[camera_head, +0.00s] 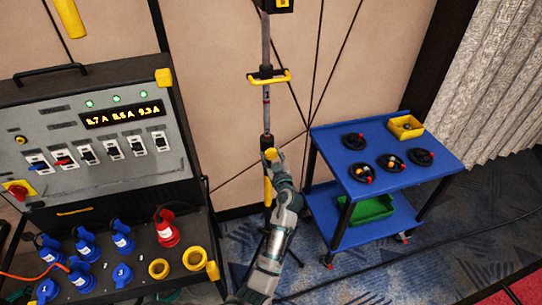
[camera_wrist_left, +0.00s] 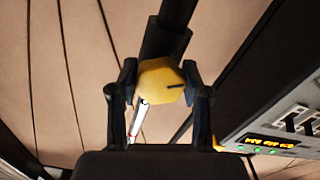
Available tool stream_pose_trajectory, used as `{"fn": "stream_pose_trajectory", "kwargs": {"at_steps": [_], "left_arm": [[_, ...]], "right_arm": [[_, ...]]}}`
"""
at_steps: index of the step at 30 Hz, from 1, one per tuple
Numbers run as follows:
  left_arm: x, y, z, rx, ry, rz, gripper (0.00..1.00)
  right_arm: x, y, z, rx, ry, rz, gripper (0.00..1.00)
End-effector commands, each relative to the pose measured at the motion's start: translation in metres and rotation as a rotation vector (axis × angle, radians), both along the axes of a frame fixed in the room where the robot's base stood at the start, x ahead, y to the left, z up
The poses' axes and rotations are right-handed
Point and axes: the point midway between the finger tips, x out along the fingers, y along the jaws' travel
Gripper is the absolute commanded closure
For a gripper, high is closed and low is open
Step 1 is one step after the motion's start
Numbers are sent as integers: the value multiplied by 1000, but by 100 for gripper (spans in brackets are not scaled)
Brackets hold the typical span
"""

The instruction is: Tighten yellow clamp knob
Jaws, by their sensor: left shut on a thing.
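The yellow clamp knob (camera_head: 270,154) sits on a thin upright pole (camera_head: 266,110) in the middle of the head view. My left gripper (camera_head: 273,159) reaches up to it from below, and its fingers are at the knob. In the left wrist view the knob (camera_wrist_left: 161,82) is large, with a dark line on its face. The two dark fingertips of my left gripper (camera_wrist_left: 163,90) stand on either side of it, shut on it. A dark tube (camera_wrist_left: 166,38) runs behind the knob. My right gripper is in neither view.
A power panel (camera_head: 100,120) with switches and blue and red plugs stands at the left. A blue cart (camera_head: 385,150) with black reels and a green bin (camera_head: 368,210) stands at the right. A yellow handle (camera_head: 268,78) crosses the pole above the knob.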

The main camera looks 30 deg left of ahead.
Motion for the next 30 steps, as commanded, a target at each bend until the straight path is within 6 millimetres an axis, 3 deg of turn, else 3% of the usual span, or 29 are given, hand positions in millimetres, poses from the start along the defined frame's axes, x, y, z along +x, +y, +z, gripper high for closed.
{"fn": "stream_pose_trajectory", "kwargs": {"at_steps": [17,30], "left_arm": [[-3,0,-1,30,40,10,87],[-4,1,-4,240,293,9,87]], "right_arm": [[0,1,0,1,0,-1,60],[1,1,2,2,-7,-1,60]]}}
